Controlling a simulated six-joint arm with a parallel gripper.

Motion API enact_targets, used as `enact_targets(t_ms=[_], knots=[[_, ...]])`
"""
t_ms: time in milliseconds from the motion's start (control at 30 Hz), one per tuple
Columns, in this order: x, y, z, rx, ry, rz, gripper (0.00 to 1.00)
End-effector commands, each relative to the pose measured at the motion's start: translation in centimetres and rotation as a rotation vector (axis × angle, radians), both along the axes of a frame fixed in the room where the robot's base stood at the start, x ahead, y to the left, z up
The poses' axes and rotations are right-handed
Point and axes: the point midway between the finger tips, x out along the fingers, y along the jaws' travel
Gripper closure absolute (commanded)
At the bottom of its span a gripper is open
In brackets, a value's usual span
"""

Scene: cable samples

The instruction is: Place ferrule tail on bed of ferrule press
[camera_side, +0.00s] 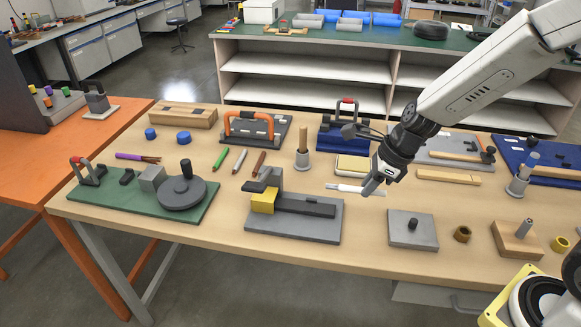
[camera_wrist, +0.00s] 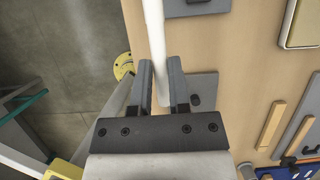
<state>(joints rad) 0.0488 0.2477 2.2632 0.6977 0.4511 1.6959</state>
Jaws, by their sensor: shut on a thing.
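My gripper (camera_side: 374,184) is shut on a thin white rod-like piece, the ferrule tail (camera_side: 345,188), and holds it above the table. The tail points left in the side view. In the wrist view, the tail (camera_wrist: 154,40) runs from the top edge down between the fingers of my gripper (camera_wrist: 162,84). What looks like the ferrule press (camera_side: 292,218) is left of my gripper and lower in the side view.
A grey plate with a dark peg (camera_side: 413,232) lies right of the press. A cream-topped tray (camera_side: 352,168) and an upright wooden handle in a grey holder (camera_side: 302,150) stand behind. A green base with a round dark weight (camera_side: 182,192) is at left. Bare tabletop shows between them.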

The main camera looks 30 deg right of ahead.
Motion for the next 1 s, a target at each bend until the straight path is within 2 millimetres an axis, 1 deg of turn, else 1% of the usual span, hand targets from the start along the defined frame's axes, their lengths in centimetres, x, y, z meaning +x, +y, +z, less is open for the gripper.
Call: enact_targets(t_ms=[33, 100, 200, 467, 667, 767, 1000], knots=[[-0.6, 0.4, 0.3, 0.0, -0.003, 0.001, 1.0], [-1.3, 0.7, 0.4, 0.0, -0.003, 0.001, 1.0], [-1.9, 1.1, 0.5, -0.002, -0.003, 0.002, 1.0], [-2.1, 1.2, 0.5, -0.001, -0.002, 0.0, 1.0], [-1.2, 1.3, 0.1, -0.001, -0.001, 0.001, 1.0], [-0.3, 1.4, -0.3, -0.001, -0.001, 0.001, 1.0], [2.4, 1.6, -1.6, -0.001, -0.001, 0.001, 1.0]])
